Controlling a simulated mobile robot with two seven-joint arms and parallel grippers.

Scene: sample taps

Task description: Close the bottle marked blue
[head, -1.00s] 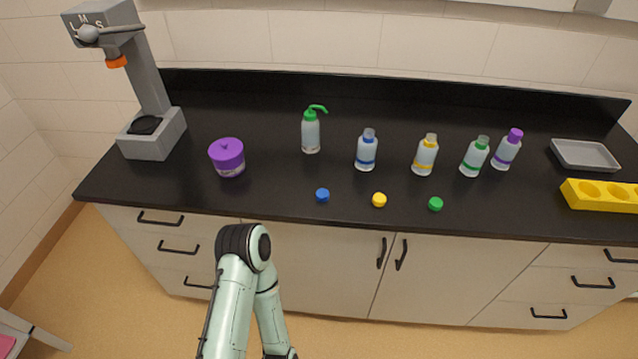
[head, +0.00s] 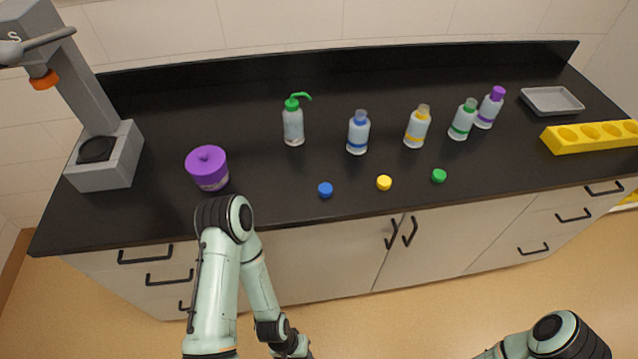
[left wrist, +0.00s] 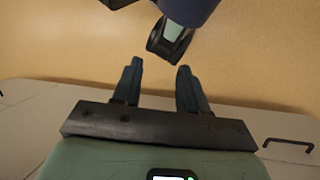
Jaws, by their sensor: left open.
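In the head view, the bottle with the blue band (head: 358,133) stands upright on the black bench and its neck shows no blue cap. A blue cap (head: 325,189) lies on the bench near the front edge, in front of that bottle and apart from it. My left gripper (left wrist: 157,65) shows in the left wrist view, with its two fingers apart and nothing between them. It is over the floor, near the pale cabinet fronts. In the head view my left arm is in front of the bench and its fingers are not visible. My right gripper is not in view.
Yellow-banded (head: 417,127) and green-banded (head: 463,119) bottles stand to the right, with a yellow cap (head: 384,183) and green cap (head: 439,175) in front. A purple-capped bottle (head: 490,108), wash bottle (head: 293,124), purple jar (head: 207,168), yellow rack (head: 590,137) and grey tray (head: 551,100) also stand there.

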